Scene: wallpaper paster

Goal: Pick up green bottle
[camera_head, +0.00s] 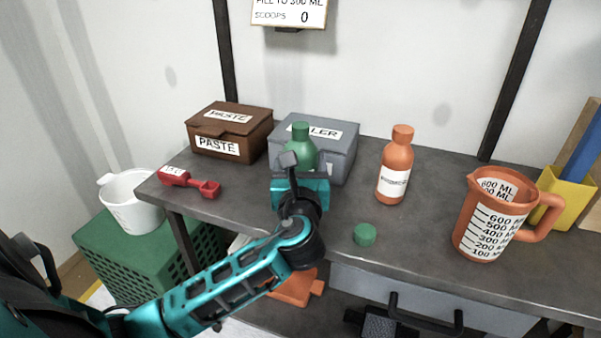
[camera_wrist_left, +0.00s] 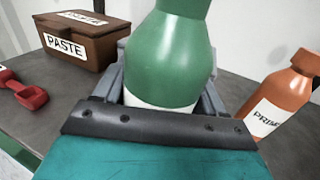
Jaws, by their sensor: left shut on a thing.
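The green bottle (camera_head: 301,153) stands upright near the middle of the grey table, in front of the grey box. It fills the middle of the left wrist view (camera_wrist_left: 174,62). My left gripper (camera_head: 299,177) reaches it from the front and is shut on it, with a finger on each side in the left wrist view (camera_wrist_left: 168,102). The gripper hides the bottle's lower part, so I cannot tell whether its base touches the table. My right gripper is not in view.
A brown paste box (camera_head: 228,130) and a red scoop (camera_head: 190,182) are on the left. A grey box (camera_head: 340,158) is behind. An orange bottle (camera_head: 395,168), a green round object (camera_head: 364,235) and an orange measuring jug (camera_head: 492,220) are on the right. Bare tabletop (camera_head: 345,205) lies between.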

